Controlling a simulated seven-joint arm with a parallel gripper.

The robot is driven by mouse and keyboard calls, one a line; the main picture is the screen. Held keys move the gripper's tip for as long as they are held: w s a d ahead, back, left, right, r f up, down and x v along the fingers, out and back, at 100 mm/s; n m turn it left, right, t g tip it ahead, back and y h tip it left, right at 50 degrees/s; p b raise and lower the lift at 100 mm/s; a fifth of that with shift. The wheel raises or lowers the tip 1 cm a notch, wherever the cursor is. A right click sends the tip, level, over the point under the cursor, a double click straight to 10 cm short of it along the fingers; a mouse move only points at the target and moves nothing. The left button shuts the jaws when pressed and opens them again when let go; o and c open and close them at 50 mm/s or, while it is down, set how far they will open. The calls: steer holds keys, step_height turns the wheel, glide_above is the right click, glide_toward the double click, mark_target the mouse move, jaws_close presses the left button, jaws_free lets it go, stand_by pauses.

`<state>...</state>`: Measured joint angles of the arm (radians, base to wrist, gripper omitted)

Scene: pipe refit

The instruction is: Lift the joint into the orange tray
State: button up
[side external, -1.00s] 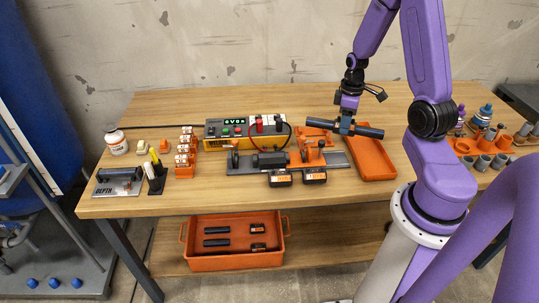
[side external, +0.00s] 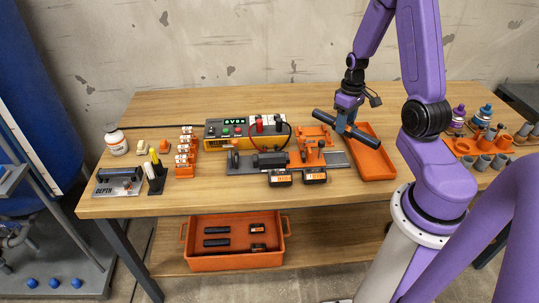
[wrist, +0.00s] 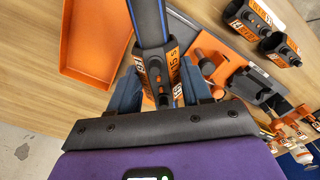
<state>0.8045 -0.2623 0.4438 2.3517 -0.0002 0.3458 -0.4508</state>
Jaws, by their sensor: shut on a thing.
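My gripper (side external: 346,118) is shut on the joint, a black coupling with an orange label (wrist: 155,76), seen between its blue fingers in the wrist view. A long dark pipe (side external: 368,140) runs through the joint, and it also shows in the wrist view (wrist: 148,22). Joint and pipe are held in the air above the table. The orange tray (side external: 386,172) lies on the table's right part and looks empty. The pipe's right end overlaps the tray in the side view. In the wrist view the tray (wrist: 67,45) is left of the pipe.
A grey fixture (side external: 243,167) with orange clamps (side external: 313,133) stands left of the tray. Two black-and-orange couplings (side external: 279,179) sit before it. A powered box (side external: 216,142) is behind. Orange holders with fittings (side external: 465,147) stand at the right. An orange bin (side external: 235,262) is below.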

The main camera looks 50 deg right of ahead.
steer(key=m, duration=0.3)
steer(key=shift+m, duration=1)
steer(key=m, duration=0.3)
steer(key=s+d, duration=0.5)
steer(key=d, duration=0.1)
steer(key=shift+s+d, duration=0.2)
steer(key=shift+s, duration=0.05)
stand_by(0.6)
steer(key=shift+f, duration=0.15)
